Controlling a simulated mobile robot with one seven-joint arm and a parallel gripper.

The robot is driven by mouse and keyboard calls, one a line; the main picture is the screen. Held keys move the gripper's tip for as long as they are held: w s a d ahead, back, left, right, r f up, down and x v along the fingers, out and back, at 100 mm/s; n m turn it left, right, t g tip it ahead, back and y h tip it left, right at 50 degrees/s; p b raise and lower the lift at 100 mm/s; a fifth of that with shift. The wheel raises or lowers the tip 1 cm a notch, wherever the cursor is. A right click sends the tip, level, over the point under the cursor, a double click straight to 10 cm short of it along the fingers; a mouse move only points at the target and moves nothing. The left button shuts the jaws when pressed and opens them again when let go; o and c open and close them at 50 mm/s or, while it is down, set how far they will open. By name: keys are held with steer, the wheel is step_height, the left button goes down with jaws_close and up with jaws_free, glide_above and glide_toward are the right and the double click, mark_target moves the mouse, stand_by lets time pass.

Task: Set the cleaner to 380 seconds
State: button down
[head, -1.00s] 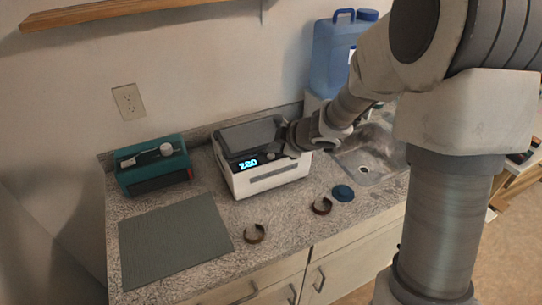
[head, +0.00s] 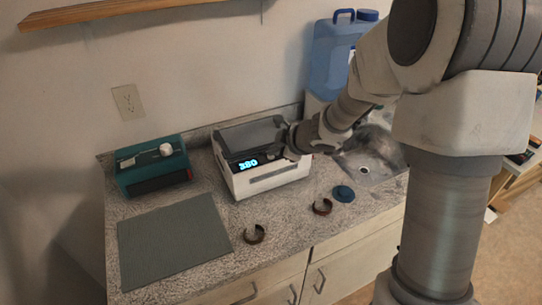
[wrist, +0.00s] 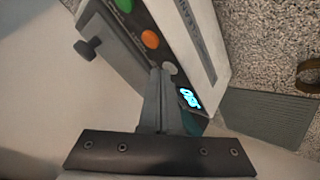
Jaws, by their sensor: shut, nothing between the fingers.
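The cleaner (head: 270,178) is a white box with a dark lid on the counter. Its lit blue display (head: 248,163) reads 380 in the head view. In the wrist view the display (wrist: 189,98) is partly seen at an angle. An orange button (wrist: 150,39), a green button (wrist: 124,5) and a pale round control (wrist: 170,68) are on its panel. My gripper (wrist: 163,72) is shut and empty, its fingertips at or very near the pale control. In the head view my gripper (head: 291,150) is at the panel's right end, its tips hard to make out.
A teal device (head: 153,166) stands left of the cleaner, with a grey mat (head: 172,242) in front. Two brown rings (head: 254,234) (head: 322,206) and a blue round lid (head: 343,193) lie at the front. A sink (head: 372,160) and a blue jug (head: 335,60) are at the right.

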stand_by(0.3)
steer(key=shift+r+p, duration=0.75)
steer(key=shift+p, duration=0.2)
step_height(320, 180, up, 5)
steer(key=p, duration=0.5)
steer(key=shift+r, duration=0.1)
